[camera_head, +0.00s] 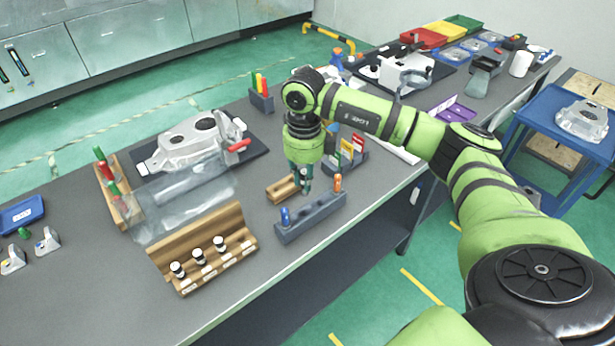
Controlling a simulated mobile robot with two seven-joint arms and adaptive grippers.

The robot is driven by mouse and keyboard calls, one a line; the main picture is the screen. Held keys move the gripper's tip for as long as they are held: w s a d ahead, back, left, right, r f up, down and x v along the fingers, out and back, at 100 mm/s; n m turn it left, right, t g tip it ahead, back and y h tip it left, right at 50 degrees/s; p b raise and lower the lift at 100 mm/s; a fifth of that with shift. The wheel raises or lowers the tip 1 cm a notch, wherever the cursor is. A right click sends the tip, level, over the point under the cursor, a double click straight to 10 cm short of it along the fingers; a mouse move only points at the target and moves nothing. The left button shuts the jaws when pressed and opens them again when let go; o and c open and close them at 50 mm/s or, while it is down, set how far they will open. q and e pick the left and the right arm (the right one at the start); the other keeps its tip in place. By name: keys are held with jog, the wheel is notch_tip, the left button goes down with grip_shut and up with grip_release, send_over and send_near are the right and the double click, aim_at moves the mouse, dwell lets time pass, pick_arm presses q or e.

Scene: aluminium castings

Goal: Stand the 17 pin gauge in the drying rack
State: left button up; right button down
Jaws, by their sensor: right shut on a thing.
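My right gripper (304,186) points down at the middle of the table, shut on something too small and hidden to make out. It is just behind a grey slotted block (318,218), which holds a blue-topped piece (285,216) at its left end and an orange-topped piece (338,183) at its far end. A small wooden block (280,191) lies just left of the fingers. I cannot read the number 17 on any piece, nor tell for sure which holder is the drying rack. My left gripper is out of view.
A wooden stand (205,252) with several black-and-white-topped pieces is at the front left. A dark holder (262,101) stands behind my gripper.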

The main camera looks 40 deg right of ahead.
aim_at(303, 195)
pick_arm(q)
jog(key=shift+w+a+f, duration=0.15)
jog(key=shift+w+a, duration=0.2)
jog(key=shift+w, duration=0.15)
pick_arm(e)
jog(key=shift+w+a, duration=0.15)
jog(key=shift+a, duration=0.2)
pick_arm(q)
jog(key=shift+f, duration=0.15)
pick_arm(e)
jog(key=shift+d+f, duration=0.1)
